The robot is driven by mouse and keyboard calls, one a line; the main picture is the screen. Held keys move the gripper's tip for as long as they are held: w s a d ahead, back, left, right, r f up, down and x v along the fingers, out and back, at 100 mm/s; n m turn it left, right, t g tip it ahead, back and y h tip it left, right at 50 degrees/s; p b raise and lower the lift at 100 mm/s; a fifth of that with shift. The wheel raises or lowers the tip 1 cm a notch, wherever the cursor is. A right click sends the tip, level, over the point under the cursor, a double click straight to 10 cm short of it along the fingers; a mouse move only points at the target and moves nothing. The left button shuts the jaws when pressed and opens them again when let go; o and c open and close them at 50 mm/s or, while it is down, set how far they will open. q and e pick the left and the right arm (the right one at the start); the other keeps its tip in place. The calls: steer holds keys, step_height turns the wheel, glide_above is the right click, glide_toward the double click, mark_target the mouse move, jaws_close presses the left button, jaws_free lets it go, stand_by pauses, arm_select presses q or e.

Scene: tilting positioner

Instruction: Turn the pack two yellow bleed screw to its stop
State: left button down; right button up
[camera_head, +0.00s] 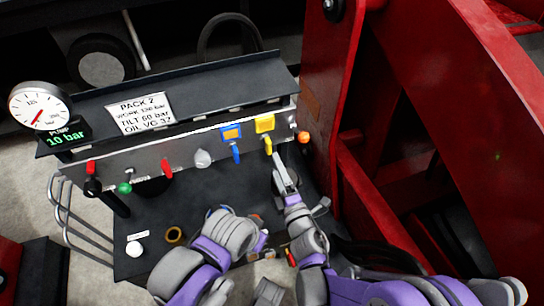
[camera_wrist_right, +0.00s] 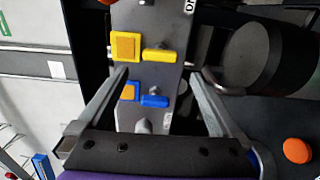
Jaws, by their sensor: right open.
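The yellow bleed screw, a small yellow lever (camera_head: 268,145), is on the front panel of pack 2, under a yellow square plate (camera_head: 265,124). In the right wrist view the yellow lever (camera_wrist_right: 158,55) lies beside its square plate (camera_wrist_right: 125,46). My right gripper (camera_head: 281,168) is open, just below the lever in the head view. In the wrist view its fingertips (camera_wrist_right: 161,75) are spread either side of the panel, with the yellow lever a little beyond them and nothing held. My left arm (camera_head: 225,235) is folded low in the middle; its fingers cannot be made out.
A blue lever (camera_head: 236,153) hangs left of the yellow one. An orange knob (camera_head: 303,137) is right of it. A red steel frame (camera_head: 345,120) stands close on the right.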

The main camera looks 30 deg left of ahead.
steer(key=shift+v, duration=1.6)
